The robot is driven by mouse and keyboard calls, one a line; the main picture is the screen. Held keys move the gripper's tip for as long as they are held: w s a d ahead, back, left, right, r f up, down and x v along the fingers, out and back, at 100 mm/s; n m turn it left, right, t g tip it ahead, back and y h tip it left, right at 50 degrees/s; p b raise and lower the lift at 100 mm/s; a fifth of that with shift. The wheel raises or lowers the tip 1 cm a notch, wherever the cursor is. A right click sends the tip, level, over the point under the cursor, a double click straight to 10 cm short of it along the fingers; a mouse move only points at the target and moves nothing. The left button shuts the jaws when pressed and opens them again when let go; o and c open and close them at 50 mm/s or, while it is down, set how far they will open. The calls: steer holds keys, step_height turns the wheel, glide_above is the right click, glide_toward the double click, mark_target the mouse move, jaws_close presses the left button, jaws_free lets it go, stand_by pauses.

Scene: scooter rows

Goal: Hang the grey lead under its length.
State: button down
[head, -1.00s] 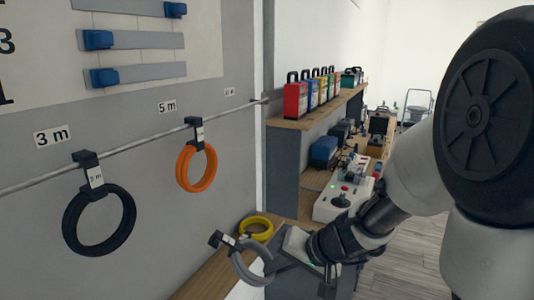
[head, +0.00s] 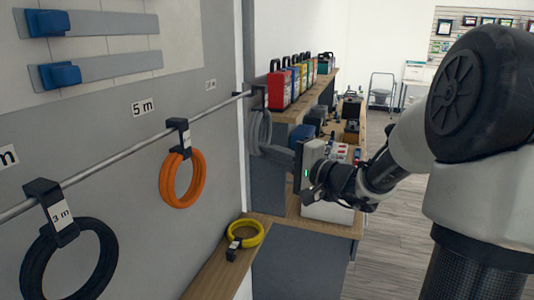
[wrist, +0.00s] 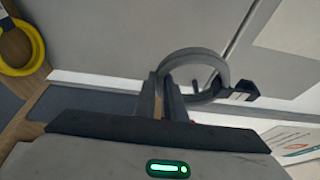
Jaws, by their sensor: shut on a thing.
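My gripper (head: 268,151) is shut on the grey lead (head: 254,128), a coil with a black hook (head: 259,97) and a pale tag on top. In the wrist view, the grey lead (wrist: 196,58) stands out from between my fingers (wrist: 168,92), its hook (wrist: 244,90) to the right. In the head view the hook is near the far end of the wall rail (head: 120,153); I cannot tell whether it touches. A small length label (head: 210,85) sits above the rail's far part, too small to read.
An orange lead (head: 182,180) hangs under "5 m" and a black lead (head: 68,268) hangs nearer on the rail. A yellow lead (head: 246,234) lies on the wooden ledge (head: 215,266) below. Coloured cases (head: 290,84) stand on a shelf just beyond the grey lead.

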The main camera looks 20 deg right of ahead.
steer(key=w+a+f+b, duration=0.2)
steer(key=w+a, duration=0.2)
steer(key=a, duration=0.2)
stand_by(0.7)
steer(key=shift+w, duration=0.1)
steer(key=c, duration=1.7)
jaws_free()
steer(key=shift+c, duration=0.2)
steer(key=shift+f, duration=0.1)
steer(key=shift+d, duration=0.15)
